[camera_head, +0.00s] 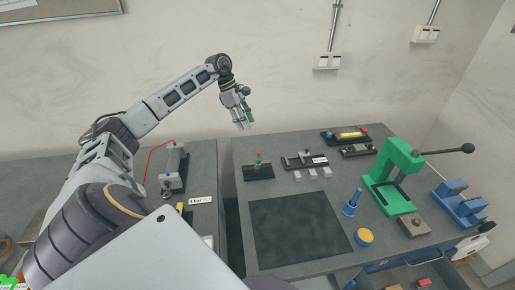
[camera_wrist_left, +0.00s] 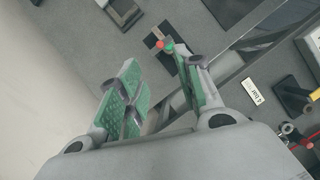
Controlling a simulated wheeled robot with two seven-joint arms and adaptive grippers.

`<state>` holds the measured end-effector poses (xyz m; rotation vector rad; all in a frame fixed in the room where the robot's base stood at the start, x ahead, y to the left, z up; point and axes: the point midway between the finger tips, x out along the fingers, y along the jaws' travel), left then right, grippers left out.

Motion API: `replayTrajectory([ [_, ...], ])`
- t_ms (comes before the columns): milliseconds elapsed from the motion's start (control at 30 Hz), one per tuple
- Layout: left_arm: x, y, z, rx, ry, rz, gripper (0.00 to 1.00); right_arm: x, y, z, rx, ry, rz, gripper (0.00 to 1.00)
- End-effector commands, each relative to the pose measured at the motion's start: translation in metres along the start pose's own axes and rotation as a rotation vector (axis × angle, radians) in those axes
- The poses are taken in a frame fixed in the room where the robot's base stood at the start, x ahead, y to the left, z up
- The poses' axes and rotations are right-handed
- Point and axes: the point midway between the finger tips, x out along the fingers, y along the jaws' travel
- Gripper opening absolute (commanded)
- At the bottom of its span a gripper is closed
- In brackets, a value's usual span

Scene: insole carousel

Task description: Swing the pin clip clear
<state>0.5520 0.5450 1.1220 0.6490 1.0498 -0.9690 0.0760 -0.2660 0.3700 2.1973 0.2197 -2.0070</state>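I cannot pick out a pin clip for certain. A small black base (camera_head: 259,174) with a short post topped by red and green parts (camera_head: 259,158) stands at the left back of the right table. In the left wrist view its red and green tops (camera_wrist_left: 162,45) show beyond the fingertips, near the right finger. My left gripper (camera_head: 243,120) is raised in the air above and behind this stand. In the wrist view its green-padded fingers (camera_wrist_left: 156,66) are apart with nothing between them. My right gripper is not in view.
A black mat (camera_head: 298,232) lies at the front of the right table. A green press (camera_head: 396,180), blue post (camera_head: 352,202), yellow-topped round part (camera_head: 364,236) and blue fixture (camera_head: 459,203) stand to the right. A gap separates the two tables. A grey device (camera_head: 173,170) with a red wire stands left.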

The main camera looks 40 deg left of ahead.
Motion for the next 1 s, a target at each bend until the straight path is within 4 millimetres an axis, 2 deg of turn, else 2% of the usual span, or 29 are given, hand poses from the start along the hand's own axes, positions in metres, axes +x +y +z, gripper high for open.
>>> replayTrajectory([
  [167,0.007,0.0,0.0,0.0,0.0,-0.001,0.35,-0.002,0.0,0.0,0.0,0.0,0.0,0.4],
  [367,0.025,-0.001,0.0,0.0,0.0,-0.003,0.35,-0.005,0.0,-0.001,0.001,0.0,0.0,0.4],
  [1000,0.107,-0.001,0.0,-0.001,-0.001,-0.002,0.35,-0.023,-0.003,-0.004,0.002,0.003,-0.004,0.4],
])
